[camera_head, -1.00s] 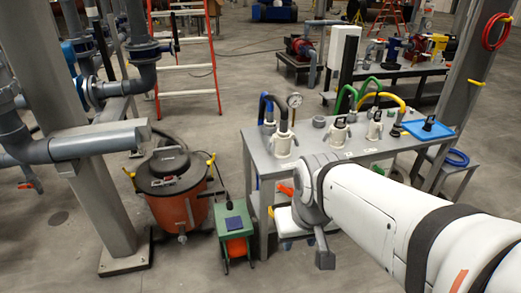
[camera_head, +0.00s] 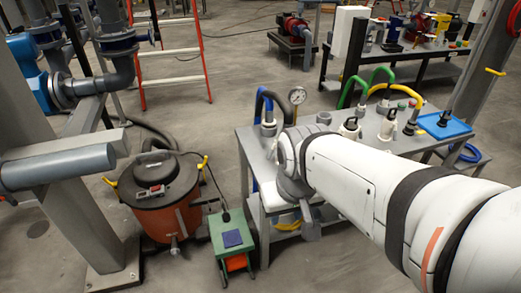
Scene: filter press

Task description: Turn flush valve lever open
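My white arm reaches in from the right, with its end over the front left corner of the grey bench (camera_head: 248,140). My gripper (camera_head: 310,229) shows only as grey parts below the wrist; its fingers cannot be made out. I cannot pick out the flush valve lever for certain. The bench carries white valve or pump bodies (camera_head: 387,124), a pressure gauge (camera_head: 297,96), and blue, green and yellow hoses. My arm hides part of the bench top and its front.
A red-orange drum with a black lid (camera_head: 157,190) and a green box (camera_head: 233,238) stand left of the bench. Grey pipes and a steel post (camera_head: 70,205) stand at far left. A blue tray (camera_head: 445,126) lies at the bench's right end.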

